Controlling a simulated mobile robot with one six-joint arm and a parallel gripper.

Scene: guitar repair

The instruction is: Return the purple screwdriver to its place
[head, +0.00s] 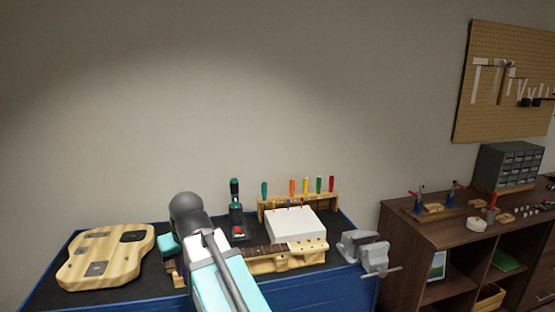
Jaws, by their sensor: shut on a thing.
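I do not see the purple screwdriver in the head view. The wooden screwdriver rack (333,200) stands at the back of the blue workbench (330,280). Upright in it are a teal screwdriver (264,189), an orange one (292,187), a yellow one (305,186), a green one (319,185) and a red one (331,184). A wider gap shows between the teal and orange ones. My arm rises in front of the bench, left of the rack. My gripper is not visible; my own arm may hide it.
A white box (298,224) stands in front of the rack. A guitar neck (265,252) lies before it, partly behind my arm. A green-and-black tool (236,208) stands left of the rack. A wooden guitar body (105,255) lies left, a grey vise (365,248) right.

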